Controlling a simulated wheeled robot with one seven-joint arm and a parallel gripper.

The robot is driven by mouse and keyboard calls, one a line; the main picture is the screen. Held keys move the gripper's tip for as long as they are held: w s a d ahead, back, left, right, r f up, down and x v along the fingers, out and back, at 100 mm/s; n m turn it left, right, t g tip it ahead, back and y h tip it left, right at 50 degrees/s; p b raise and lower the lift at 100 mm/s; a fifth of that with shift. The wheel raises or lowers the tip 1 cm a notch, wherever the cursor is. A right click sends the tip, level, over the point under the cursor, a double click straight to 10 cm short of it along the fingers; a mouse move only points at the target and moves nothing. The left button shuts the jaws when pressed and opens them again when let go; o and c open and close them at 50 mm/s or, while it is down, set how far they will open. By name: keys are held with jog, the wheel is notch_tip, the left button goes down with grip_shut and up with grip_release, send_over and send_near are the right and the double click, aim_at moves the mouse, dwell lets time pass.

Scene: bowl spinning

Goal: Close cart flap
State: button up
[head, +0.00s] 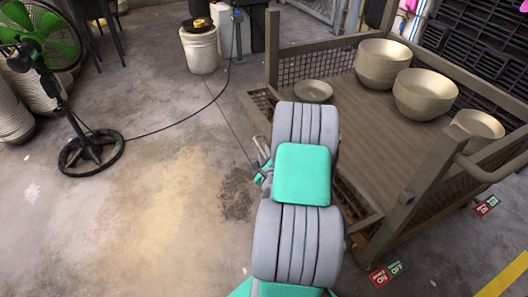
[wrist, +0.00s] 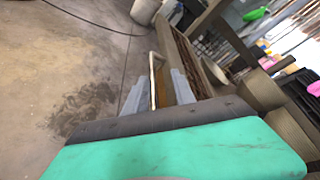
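The brown cart (head: 350,112) stands at the right in the head view, with mesh sides and bowls on its deck. Its near-left flap (head: 262,98) leans outward from the deck, partly hidden behind my arm. A thin bent metal handle (head: 259,148) shows just left of my arm; in the wrist view the handle (wrist: 153,80) rises between my grey fingers. My gripper (wrist: 158,76) is open, with its fingers apart on either side of the handle. I cannot tell whether either finger touches it. My arm hides most of the gripper in the head view.
Stacked bowls (head: 382,63) and a small bowl (head: 314,91) sit on the cart. A green fan (head: 88,145) stands at the left, and a white bucket (head: 200,50) at the back.

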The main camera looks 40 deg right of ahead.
aim_at(264, 152)
jog(key=x, duration=0.3)
jog(key=shift+w+d+b, duration=0.2)
jog(key=shift+b, duration=0.1)
jog(key=shift+w+d+r, duration=0.1)
jog(key=shift+w+d, duration=0.25)
jog(key=shift+o, duration=0.3)
jog(key=c, duration=0.8)
jog(key=shift+s, duration=0.1)
